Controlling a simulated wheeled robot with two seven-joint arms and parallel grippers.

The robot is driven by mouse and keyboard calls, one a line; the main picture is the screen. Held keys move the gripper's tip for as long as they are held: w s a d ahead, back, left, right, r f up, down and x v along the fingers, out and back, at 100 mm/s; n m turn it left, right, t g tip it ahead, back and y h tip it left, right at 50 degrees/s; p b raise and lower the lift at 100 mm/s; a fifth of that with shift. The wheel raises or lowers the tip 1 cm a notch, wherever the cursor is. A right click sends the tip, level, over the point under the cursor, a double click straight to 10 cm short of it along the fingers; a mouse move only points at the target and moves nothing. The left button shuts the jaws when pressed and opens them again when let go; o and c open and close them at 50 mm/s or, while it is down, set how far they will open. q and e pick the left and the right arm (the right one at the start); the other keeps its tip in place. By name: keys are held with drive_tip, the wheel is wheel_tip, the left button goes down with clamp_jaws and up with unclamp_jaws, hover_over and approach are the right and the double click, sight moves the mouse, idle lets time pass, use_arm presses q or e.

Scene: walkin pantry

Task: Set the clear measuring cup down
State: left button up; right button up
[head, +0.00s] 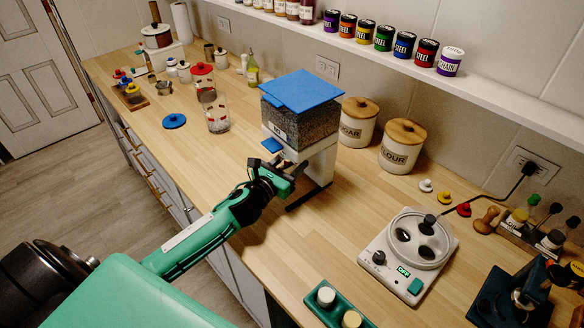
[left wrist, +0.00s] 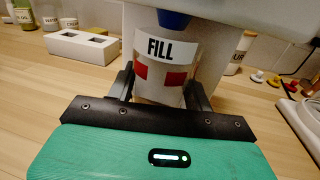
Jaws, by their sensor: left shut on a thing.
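The clear measuring cup (left wrist: 160,75) has a white FILL label and red marks. It is upright between the fingers of my left gripper (left wrist: 162,92), which is shut on it. In the left wrist view it is just below the blue spout (left wrist: 173,18) of the dispenser. In the head view my left gripper (head: 290,172) is at the front of the blue-lidded dispenser (head: 300,105), and the cup is mostly hidden there. I cannot tell whether the cup's base touches anything. My right gripper is not in view.
Another clear vessel with red marks (head: 217,120) and a blue lid (head: 174,121) stand on the counter to the left. A white appliance (head: 408,250) is to the right. Bare counter (head: 290,250) lies in front.

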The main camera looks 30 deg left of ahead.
sight(292, 171)
use_arm(q)
drive_tip(key=shift+w+d, duration=0.1)
drive_tip(key=shift+w, duration=0.1)
drive_tip(key=shift+f, duration=1.75)
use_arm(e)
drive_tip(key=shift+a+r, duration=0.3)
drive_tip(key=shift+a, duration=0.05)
use_arm(q)
drive_tip(key=shift+f, duration=0.2)
drive_tip(key=o, duration=1)
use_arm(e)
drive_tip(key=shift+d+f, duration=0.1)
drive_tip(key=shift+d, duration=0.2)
use_arm(q)
drive_tip(key=shift+r, duration=0.15)
